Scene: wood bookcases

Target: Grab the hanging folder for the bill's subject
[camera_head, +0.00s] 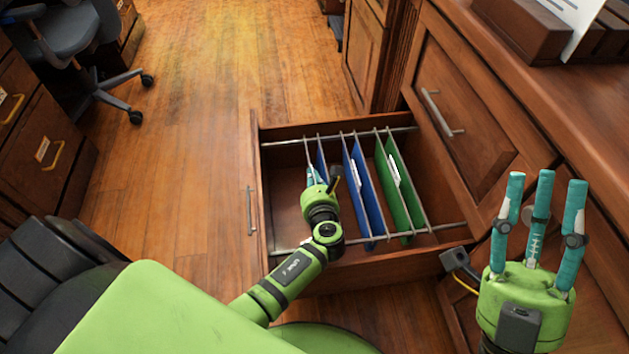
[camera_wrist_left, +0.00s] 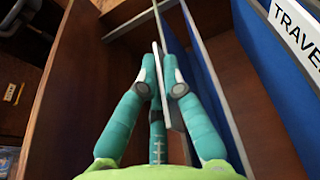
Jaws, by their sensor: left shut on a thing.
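An open wooden drawer (camera_head: 290,130) holds hanging folders on two metal rails. The leftmost blue folder (camera_head: 321,158) stands apart from another pair of blue folders (camera_head: 367,190) and two green folders (camera_head: 397,175). My left gripper (camera_head: 314,177) reaches into the drawer at the leftmost blue folder. In the left wrist view its fingers (camera_wrist_left: 163,85) are shut on that folder's pale tab, seen edge-on; its text cannot be read. A blue folder (camera_wrist_left: 207,80) at the right there carries a label (camera_wrist_left: 297,32) reading "TRAVEL", cut off. My right gripper (camera_head: 540,215) is open and empty, fingers up.
A closed drawer front with a metal handle (camera_head: 441,112) stands right of the open drawer. A counter with a paper in a wooden holder (camera_head: 520,25) is at the upper right. A wheeled office chair (camera_head: 75,45) and cabinets stand at the left. The wood floor (camera_head: 190,130) between is clear.

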